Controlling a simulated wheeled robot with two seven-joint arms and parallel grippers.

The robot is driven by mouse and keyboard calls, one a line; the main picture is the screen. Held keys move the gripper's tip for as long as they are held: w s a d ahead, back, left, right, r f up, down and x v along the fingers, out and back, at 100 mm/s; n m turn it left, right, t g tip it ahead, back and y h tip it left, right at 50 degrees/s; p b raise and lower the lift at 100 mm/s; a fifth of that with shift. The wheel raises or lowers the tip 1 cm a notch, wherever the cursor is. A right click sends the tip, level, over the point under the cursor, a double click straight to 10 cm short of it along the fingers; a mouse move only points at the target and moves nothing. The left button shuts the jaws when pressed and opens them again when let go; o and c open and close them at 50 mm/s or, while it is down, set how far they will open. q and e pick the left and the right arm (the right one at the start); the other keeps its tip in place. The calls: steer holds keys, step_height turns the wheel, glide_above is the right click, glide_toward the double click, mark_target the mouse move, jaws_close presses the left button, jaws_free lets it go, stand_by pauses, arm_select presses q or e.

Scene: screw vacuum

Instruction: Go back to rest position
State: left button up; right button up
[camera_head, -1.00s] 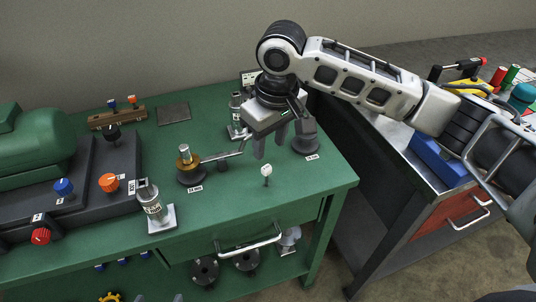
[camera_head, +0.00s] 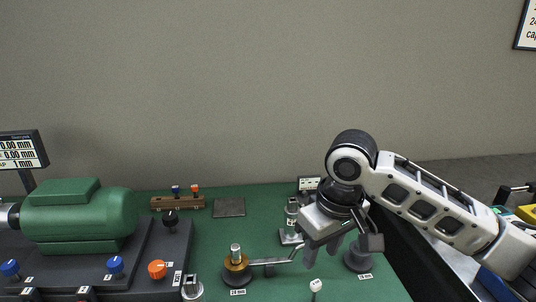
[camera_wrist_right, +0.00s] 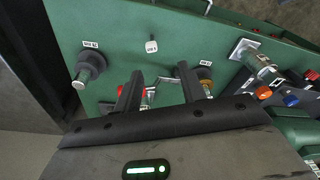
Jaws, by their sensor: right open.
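My right gripper (camera_head: 324,250) is open above the right part of the green bench (camera_head: 262,222), its fingers pointing down. In the head view this brass fitting (camera_head: 236,262) stands on a black base left of the gripper. My left gripper is not in view.
A green motor housing (camera_head: 80,212) and dark panel with blue and orange knobs stand at left. A dark grey post (camera_head: 357,257) stands close right of the gripper. A white-topped pin (camera_head: 315,286) is in front. A display (camera_head: 20,152) rises at far left.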

steer(key=s+a+f+t+y, duration=0.1)
steer(key=s+a+f+y, duration=0.15)
steer(key=s+f, duration=0.2)
steer(key=s+a+f+y, duration=0.1)
steer(key=s+a+f, duration=0.25)
steer(key=f, duration=0.25)
steer(key=s+d+f+m+t+h, duration=0.1)
steer(key=s+d+f+m+h, duration=0.45)
steer(key=s+d, duration=0.85)
steer(key=w+a+f+n+t+y, duration=0.2)
steer(key=w+a+f+t+y, duration=0.2)
steer(key=w+a+f+t, duration=0.2)
steer(key=shift+w+a+f+n+t, duration=0.2)
steer(key=shift+a+f+n+t, duration=0.25)
steer(key=shift+f, duration=0.45)
